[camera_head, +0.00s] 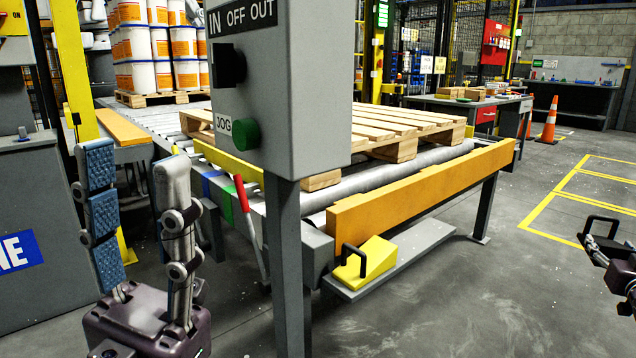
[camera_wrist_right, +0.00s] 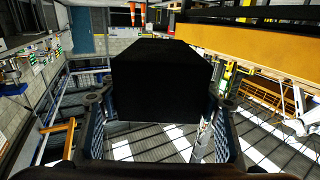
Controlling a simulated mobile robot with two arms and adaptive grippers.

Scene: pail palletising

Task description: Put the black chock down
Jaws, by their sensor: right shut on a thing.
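The black chock (camera_wrist_right: 162,80) fills the middle of the right wrist view as a dark block between the fingers. My right gripper (camera_wrist_right: 160,108) is shut on it. In the head view my right gripper (camera_head: 612,252) is at the right edge, partly cut off, held out over open floor.
A yellow chock (camera_head: 366,258) with a black handle rests on a grey shelf (camera_head: 420,252) below the conveyor's orange rail (camera_head: 420,188). A grey control box (camera_head: 310,90) on a post stands in front. A wooden pallet (camera_head: 400,128) lies on the rollers.

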